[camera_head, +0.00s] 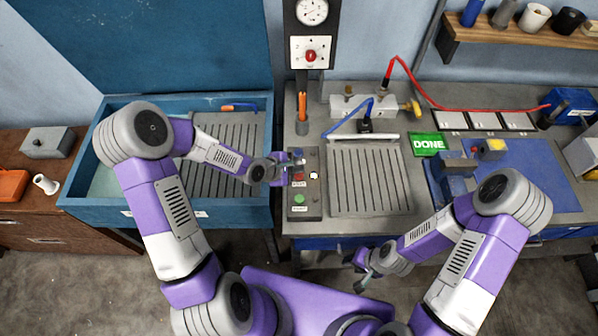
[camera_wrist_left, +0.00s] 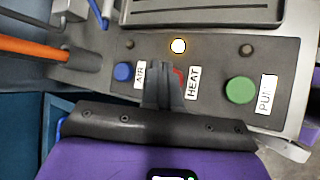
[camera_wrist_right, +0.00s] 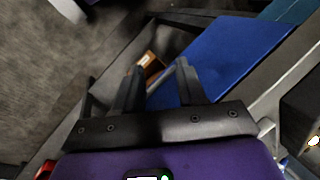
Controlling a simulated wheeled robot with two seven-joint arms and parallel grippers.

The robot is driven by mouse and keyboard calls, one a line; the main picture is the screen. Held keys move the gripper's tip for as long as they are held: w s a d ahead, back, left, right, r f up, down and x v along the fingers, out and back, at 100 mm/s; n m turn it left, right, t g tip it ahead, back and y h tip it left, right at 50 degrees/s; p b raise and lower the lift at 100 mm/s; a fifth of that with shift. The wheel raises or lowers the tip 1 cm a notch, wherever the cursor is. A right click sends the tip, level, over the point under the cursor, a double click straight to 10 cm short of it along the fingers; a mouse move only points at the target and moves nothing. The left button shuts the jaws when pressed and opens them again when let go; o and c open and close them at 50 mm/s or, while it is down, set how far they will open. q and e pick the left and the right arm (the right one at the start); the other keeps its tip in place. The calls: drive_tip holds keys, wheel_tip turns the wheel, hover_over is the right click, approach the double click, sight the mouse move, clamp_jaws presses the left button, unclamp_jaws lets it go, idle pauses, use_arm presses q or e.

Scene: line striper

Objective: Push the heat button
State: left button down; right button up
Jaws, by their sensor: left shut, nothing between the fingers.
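The red heat button (camera_wrist_left: 178,76) is on a grey control panel (camera_wrist_left: 215,65) with a HEAT label (camera_wrist_left: 193,83) beside it. My left gripper (camera_wrist_left: 160,68) is shut and empty, with its fingertips over or at the red button and hiding much of it. I cannot tell whether they touch it. In the head view the left gripper (camera_head: 296,164) is at the upper part of the panel (camera_head: 303,208). A lamp (camera_wrist_left: 178,46) near the button glows warm white. My right gripper (camera_head: 362,284) is open and empty in front of the bench; its spread fingers show in the right wrist view (camera_wrist_right: 160,85).
A blue button (camera_wrist_left: 123,72) labelled AIR and a green button (camera_wrist_left: 239,90) flank the red one. An orange-handled tool (camera_head: 302,105) stands in a holder behind the panel. A slotted plate (camera_head: 369,180) lies right of it, with a green DONE sign (camera_head: 427,144) beyond.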

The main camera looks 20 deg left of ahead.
sight(297, 177)
use_arm(q)
wheel_tip(297, 177, up, 6)
drive_tip(key=p, duration=0.6)
idle(0.5)
